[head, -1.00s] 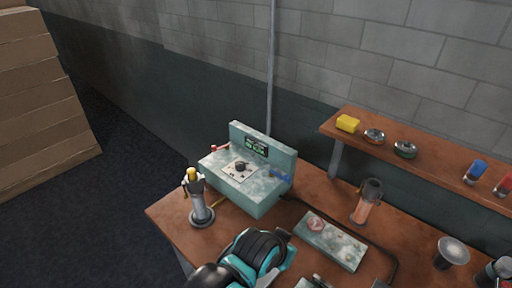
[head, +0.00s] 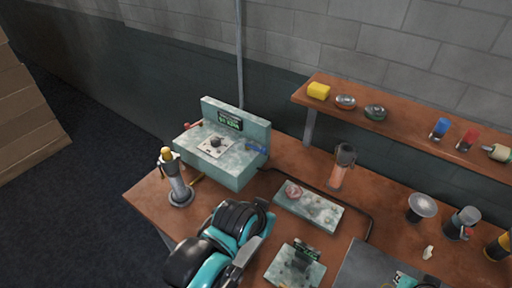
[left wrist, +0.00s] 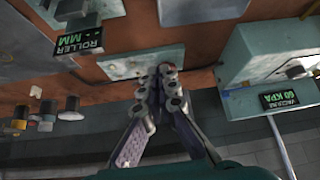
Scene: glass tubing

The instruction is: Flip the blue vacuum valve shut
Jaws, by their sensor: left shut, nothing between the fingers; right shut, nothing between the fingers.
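The blue vacuum valve (head: 256,147) is a small blue lever on the right side of the pale green vacuum box (head: 228,172). My left gripper (left wrist: 171,72) is shut and empty, beside the box and over a pale plate (left wrist: 120,65). In the head view my left arm crosses the bench front and its fingers are hidden.
A red lever (head: 193,125) is on the box's left side. A yellow-topped cylinder (head: 176,180) stands left of the box. A shelf (head: 400,122) runs behind.

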